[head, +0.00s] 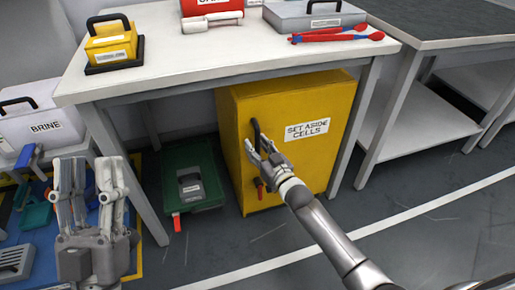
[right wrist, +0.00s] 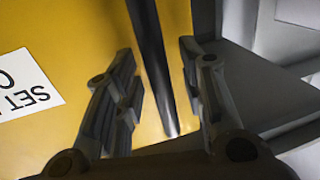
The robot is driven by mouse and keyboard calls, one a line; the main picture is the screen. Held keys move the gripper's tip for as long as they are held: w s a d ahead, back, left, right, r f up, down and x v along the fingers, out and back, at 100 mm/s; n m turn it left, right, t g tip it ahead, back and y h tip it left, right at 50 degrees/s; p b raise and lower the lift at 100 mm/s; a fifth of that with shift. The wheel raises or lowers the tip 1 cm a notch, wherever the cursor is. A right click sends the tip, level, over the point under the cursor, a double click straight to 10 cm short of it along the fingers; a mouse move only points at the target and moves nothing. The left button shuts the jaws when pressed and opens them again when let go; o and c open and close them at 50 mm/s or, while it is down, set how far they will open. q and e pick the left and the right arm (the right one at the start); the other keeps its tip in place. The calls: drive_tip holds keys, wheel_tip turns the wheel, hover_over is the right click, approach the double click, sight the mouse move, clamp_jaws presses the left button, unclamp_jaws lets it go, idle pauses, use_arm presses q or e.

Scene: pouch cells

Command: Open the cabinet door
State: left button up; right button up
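The yellow cabinet (head: 300,165) stands on the floor under the white table, its door shut, with a "SET ASIDE CELLS" label (head: 307,130) on the front. A dark upright bar handle (head: 255,128) is near the door's left edge. My right gripper (head: 258,150) is at the handle; in the right wrist view the handle (right wrist: 152,60) runs between its two open fingers (right wrist: 158,55), with a gap visible on both sides. A small red-and-black piece (head: 259,188) sits below the handle. My left gripper (head: 88,170) is open and empty at the lower left, away from the cabinet.
The white table (head: 190,60) and its legs frame the cabinet. A dark green tray (head: 205,158) with a grey item and red tag lies on the floor left of it. A second table (head: 425,110) stands at right. The floor in front of the cabinet is clear.

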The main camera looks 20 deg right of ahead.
drive_tip(key=shift+w, duration=0.15)
clamp_jaws()
idle(0.4)
